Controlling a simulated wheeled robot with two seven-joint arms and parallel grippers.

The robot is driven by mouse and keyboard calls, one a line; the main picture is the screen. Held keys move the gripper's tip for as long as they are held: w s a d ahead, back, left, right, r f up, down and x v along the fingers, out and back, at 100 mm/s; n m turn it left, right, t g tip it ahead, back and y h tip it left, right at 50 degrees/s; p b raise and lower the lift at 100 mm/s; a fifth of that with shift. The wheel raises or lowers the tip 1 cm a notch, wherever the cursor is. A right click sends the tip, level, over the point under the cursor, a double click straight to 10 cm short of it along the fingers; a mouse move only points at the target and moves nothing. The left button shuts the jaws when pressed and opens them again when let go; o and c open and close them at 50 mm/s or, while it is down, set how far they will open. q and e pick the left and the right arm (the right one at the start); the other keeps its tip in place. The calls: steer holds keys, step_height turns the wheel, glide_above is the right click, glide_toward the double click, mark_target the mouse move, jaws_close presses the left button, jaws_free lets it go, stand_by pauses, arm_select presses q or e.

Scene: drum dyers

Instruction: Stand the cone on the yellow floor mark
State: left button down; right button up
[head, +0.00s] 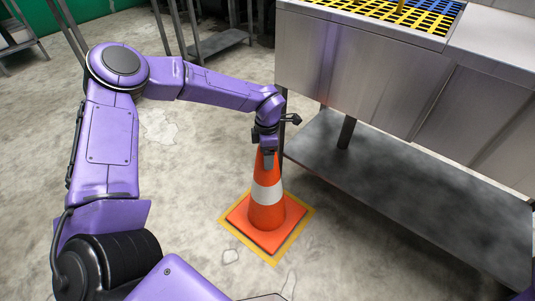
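The orange cone (266,215) with a white band stands upright on its square orange base. The base lies within the yellow floor mark (274,261), whose yellow border shows around the base's edges. My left gripper (267,160) is at the top of the cone, pointing down, with a finger in front of the tip. The cone's tip is partly hidden by the gripper, and I cannot tell whether the fingers press on it. My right gripper is not in view.
A steel counter (350,75) with a low shelf (400,190) stands to the right, close to the cone. A yellow and blue grid (400,14) lies on top of it. Metal racks stand at the back left. The concrete floor (180,210) is open left of the cone.

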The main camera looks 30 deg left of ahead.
arm_select(q)
jaws_free()
step_height(320, 180, up, 11)
steer(key=p, duration=0.5)
steer(key=shift+r, duration=0.55)
